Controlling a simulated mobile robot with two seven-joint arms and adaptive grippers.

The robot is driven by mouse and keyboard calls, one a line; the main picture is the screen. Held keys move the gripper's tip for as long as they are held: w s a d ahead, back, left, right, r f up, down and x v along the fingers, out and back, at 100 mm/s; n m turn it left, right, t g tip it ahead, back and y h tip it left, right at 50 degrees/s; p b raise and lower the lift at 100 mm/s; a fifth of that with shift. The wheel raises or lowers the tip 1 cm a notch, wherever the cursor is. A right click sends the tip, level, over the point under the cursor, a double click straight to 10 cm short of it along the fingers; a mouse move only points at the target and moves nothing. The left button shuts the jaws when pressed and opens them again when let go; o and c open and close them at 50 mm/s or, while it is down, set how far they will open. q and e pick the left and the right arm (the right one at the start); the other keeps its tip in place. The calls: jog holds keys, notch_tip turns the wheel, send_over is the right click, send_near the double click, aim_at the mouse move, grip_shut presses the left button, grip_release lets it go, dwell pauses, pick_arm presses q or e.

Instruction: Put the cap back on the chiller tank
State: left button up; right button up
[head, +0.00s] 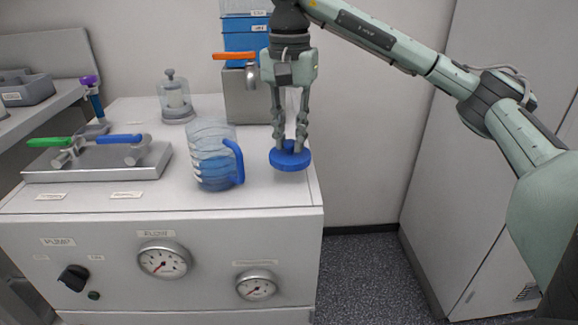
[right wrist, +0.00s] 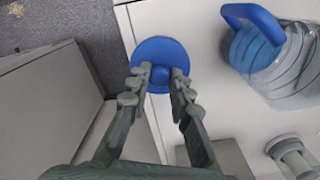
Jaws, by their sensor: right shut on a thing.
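The blue round cap (head: 290,160) with a small knob is at the right edge of the white bench top. My right gripper (head: 290,143) points down and is shut on its knob; the right wrist view also shows the cap (right wrist: 160,52) between the fingertips (right wrist: 158,75), overlapping the bench edge. I cannot tell whether the cap touches the bench. A grey box-shaped tank (head: 245,105) with a tap and orange lever stands behind; I cannot tell for sure that it is the chiller tank. The gripper hides part of it. My left gripper is not in view.
A clear jug (head: 212,160) with a blue handle stands just left of the cap. A glass jar (head: 175,98) is further back. A metal valve plate (head: 100,160) with green and blue levers is at left. Blue bins (head: 240,40) are stacked behind. Floor lies right of the bench.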

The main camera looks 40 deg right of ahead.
aim_at(289, 147)
jog(key=shift+f, duration=2.6)
jog(key=shift+f, duration=0.15)
jog(key=o, duration=0.9)
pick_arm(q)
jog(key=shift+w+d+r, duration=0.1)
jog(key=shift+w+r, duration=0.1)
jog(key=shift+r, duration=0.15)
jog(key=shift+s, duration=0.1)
